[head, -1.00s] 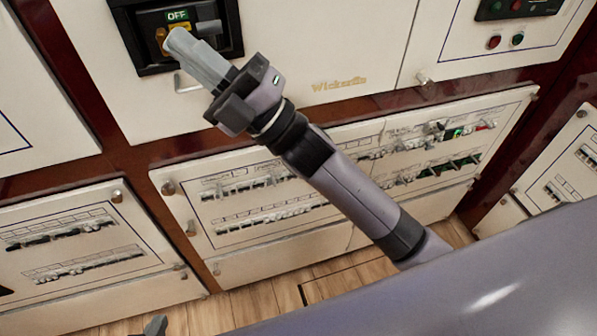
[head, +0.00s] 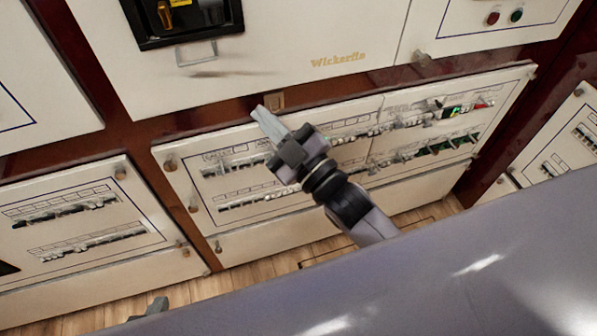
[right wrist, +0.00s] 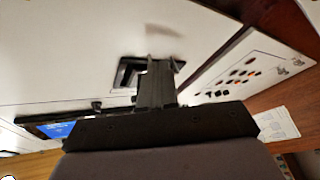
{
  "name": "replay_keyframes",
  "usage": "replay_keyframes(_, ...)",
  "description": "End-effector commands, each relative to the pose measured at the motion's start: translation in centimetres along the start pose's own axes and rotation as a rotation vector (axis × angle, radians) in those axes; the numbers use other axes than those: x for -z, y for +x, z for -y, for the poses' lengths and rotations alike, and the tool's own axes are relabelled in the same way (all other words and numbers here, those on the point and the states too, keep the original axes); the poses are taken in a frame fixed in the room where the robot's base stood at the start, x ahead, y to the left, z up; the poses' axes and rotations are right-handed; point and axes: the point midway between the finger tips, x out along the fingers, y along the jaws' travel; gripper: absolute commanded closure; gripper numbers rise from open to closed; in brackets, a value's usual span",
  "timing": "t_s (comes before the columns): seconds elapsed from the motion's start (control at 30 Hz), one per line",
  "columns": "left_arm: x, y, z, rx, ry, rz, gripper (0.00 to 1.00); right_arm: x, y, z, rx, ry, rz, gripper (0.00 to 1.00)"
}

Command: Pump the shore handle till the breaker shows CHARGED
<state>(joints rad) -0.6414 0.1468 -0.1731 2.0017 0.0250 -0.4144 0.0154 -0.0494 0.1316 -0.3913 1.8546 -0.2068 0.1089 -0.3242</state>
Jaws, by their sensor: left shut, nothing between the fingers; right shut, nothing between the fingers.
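The breaker's black recess (head: 150,41) is at the top left of the head view, cut by the top edge. An orange part (head: 165,14) and a grey part show inside; no state word can be read. A grey U-shaped bar (head: 197,56) sticks out below the recess; I cannot tell whether it is the shore handle. My right gripper (head: 262,115) is shut and empty, below and right of that bar, apart from it. Its fingers also show in the right wrist view (right wrist: 154,78), in front of a black-framed recess. My left gripper (head: 154,308) is shut at the bottom edge, mostly hidden.
A lower panel with breaker rows (head: 240,228) lies behind my right gripper. Another breaker panel (head: 90,225) is at left. My own arm covers the lower right. A blue screen (right wrist: 60,129) shows in the right wrist view.

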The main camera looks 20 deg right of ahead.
Motion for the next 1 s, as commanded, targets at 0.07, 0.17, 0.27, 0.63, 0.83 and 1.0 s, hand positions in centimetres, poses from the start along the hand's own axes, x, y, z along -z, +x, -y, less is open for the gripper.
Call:
replay_keyframes(0.07, 0.0, 0.0, 0.0, 0.000, 0.000, 0.000, 1.00, -1.4, -1.1, 0.5, 0.009, 0.038, 0.053, 1.00)
replay_keyframes(0.17, 0.0, 0.0, 0.0, 0.000, 0.000, 0.000, 1.00, -2.8, -2.3, 1.0, 0.018, 0.079, 0.111, 1.00)
replay_keyframes(0.27, 0.0, 0.0, 0.0, 0.000, 0.000, 0.000, 1.00, -4.1, -3.6, 1.5, 0.025, 0.122, 0.170, 1.00)
replay_keyframes(0.63, 0.0, 0.0, 0.0, 0.000, 0.000, 0.000, 1.00, -7.5, -7.4, 2.9, 0.043, 0.234, 0.328, 1.00)
replay_keyframes(0.83, 0.0, 0.0, 0.0, 0.000, 0.000, 0.001, 1.00, -8.0, -8.0, 3.1, 0.045, 0.249, 0.350, 1.00)
replay_keyframes(1.0, 0.0, 0.0, 0.0, 0.000, -0.001, 0.001, 1.00, -8.0, -8.0, 3.1, 0.045, 0.249, 0.351, 1.00)
